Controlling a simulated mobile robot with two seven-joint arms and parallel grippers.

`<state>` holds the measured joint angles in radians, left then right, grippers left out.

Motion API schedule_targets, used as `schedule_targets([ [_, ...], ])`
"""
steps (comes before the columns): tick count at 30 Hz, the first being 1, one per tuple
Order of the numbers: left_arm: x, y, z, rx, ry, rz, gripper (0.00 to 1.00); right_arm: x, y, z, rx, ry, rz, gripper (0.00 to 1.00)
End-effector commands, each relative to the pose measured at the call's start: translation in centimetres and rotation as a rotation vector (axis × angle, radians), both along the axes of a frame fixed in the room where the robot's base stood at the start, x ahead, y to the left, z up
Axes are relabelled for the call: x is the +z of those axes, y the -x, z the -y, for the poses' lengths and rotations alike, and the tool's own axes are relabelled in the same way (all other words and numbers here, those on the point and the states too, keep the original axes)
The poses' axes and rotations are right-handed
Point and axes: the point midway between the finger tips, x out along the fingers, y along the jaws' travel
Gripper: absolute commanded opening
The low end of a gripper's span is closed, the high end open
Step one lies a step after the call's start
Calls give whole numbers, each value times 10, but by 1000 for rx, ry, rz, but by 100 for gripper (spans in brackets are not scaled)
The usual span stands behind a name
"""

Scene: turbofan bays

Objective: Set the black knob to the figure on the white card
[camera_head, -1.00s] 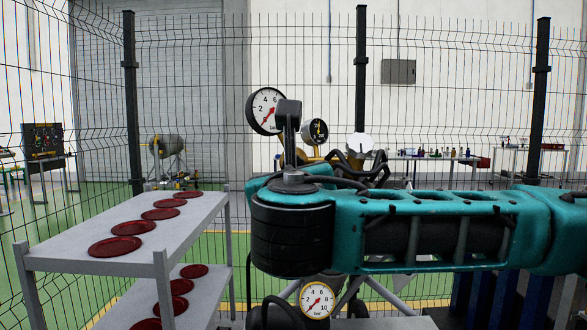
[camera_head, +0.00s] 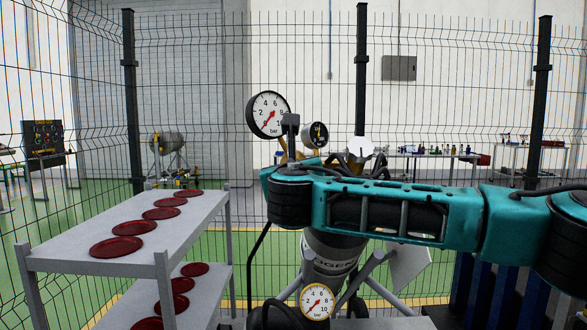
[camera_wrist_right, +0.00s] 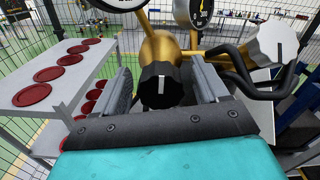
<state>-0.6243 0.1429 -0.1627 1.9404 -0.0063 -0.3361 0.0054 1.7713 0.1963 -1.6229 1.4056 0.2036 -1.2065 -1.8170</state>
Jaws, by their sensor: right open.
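The black knob (camera_wrist_right: 160,86) sits on a brass fitting in the right wrist view, with its white pointer line upright in the picture. My right gripper (camera_wrist_right: 161,68) is open, its two grey fingers on either side of the knob with visible gaps. In the head view my right arm hides the knob. A pale blank-looking panel (camera_head: 409,266) shows behind and below the arm; I cannot tell whether it is the white card, and no figure is readable on it. My left gripper is not in view.
A white knob (camera_wrist_right: 276,42) with dark hoses stands right of the black knob. A large gauge (camera_head: 268,114), a small dark gauge (camera_head: 315,135) and a lower gauge (camera_head: 317,301) are close by. A grey shelf cart (camera_head: 90,262) with red discs stands left. Mesh fencing lies behind.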

Motion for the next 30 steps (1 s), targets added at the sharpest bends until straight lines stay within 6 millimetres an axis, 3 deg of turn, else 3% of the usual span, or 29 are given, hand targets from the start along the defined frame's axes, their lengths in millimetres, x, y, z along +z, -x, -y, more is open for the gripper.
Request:
schedule_targets([
  [8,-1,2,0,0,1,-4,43,0,-1,0,0,0,0,73],
  [24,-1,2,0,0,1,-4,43,0,-1,0,0,0,0,22],
  [30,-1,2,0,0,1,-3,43,0,-1,0,0,-11,0,20],
])
